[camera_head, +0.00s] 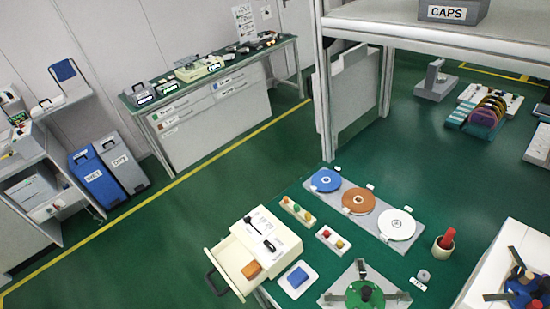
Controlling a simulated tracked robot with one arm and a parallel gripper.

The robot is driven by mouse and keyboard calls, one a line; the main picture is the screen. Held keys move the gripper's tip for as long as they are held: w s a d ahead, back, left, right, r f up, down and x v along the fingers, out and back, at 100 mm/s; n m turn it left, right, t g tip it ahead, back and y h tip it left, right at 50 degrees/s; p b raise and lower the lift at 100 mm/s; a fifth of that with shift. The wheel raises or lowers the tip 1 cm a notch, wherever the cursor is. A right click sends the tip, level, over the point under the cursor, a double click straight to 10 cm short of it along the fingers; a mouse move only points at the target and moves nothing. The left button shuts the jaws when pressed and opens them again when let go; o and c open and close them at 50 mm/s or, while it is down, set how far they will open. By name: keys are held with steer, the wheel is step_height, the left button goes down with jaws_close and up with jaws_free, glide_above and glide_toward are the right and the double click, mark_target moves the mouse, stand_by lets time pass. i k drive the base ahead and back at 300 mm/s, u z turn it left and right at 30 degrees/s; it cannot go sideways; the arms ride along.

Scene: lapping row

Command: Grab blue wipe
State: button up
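Two blue things could be the wipe, and I cannot tell which one is. A small flat blue piece (298,277) lies on a white plate (305,289) at the front of the green-topped table, right of an open drawer. A blue cloth-like piece (65,70) is up against the wall at the far left, above a grey shelf. Nothing covers either one. My gripper does not show in this view, so I cannot see its fingers or whether it holds anything.
The open drawer (225,272), holding an orange block (251,270), juts out left of the plate. A green round fixture (365,297) stands right of it. Coloured discs (358,200) lie behind. A tall shelf post (322,100) rises behind the table. Green floor (165,235) is clear at left.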

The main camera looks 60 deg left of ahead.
mark_target(298, 277)
steer(key=u, duration=0.25)
steer(key=k, duration=0.35)
steer(key=u, duration=0.85)
steer(key=k, duration=0.75)
steer(key=z, duration=0.5)
steer(key=i, duration=1)
steer(key=u, duration=0.05)
